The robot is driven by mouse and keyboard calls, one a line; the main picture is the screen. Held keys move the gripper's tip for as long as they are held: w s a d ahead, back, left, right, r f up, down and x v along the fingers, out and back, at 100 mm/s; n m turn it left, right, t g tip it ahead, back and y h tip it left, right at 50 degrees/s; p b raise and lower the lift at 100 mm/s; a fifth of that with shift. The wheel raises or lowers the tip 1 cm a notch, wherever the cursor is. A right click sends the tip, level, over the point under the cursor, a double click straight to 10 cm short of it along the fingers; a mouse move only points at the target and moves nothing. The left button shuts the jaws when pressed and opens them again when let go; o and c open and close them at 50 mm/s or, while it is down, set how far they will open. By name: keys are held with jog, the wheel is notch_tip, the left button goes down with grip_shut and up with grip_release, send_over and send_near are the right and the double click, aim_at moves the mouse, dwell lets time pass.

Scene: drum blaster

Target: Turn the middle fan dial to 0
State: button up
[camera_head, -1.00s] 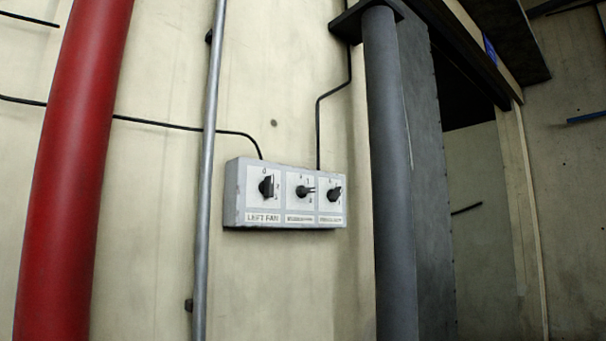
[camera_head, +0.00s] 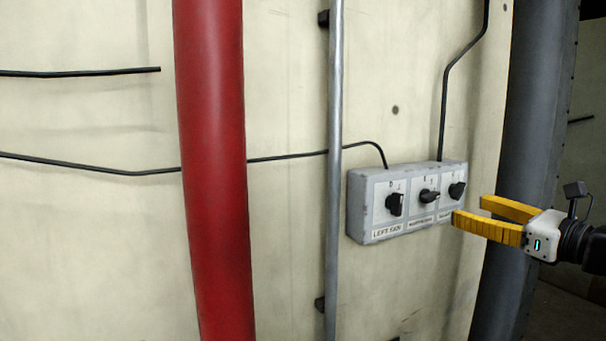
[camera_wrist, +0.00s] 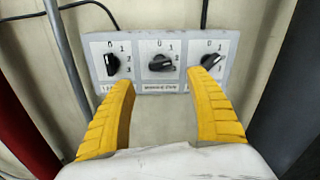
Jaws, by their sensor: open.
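The middle fan dial (camera_head: 430,196) is a black knob on a white plate in the centre of a grey control box (camera_head: 361,228). In the wrist view the middle dial (camera_wrist: 160,64) lies roughly sideways, with the 0 mark above it; I cannot tell its exact setting. My gripper (camera_head: 470,211) has yellow fingers and comes from the right in front of the box's right part. In the wrist view my gripper (camera_wrist: 161,80) is open and empty. The middle dial shows between and beyond the fingertips, with no contact visible.
The left fan dial (camera_head: 394,204) and right dial (camera_head: 457,190) flank the middle one closely. A thin grey pipe (camera_head: 334,120) and a thick red pipe (camera_head: 212,150) stand left of the box. A dark grey column (camera_head: 530,110) stands right. Black cables run along the wall.

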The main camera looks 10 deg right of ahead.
aim_at(435, 198)
jog(key=p+x, duration=0.2)
jog(key=x, duration=0.8)
jog(key=shift+w+f, duration=0.1)
jog(key=shift+w, duration=0.2)
jog(key=shift+c, duration=0.2)
jog(key=c, duration=1.2)
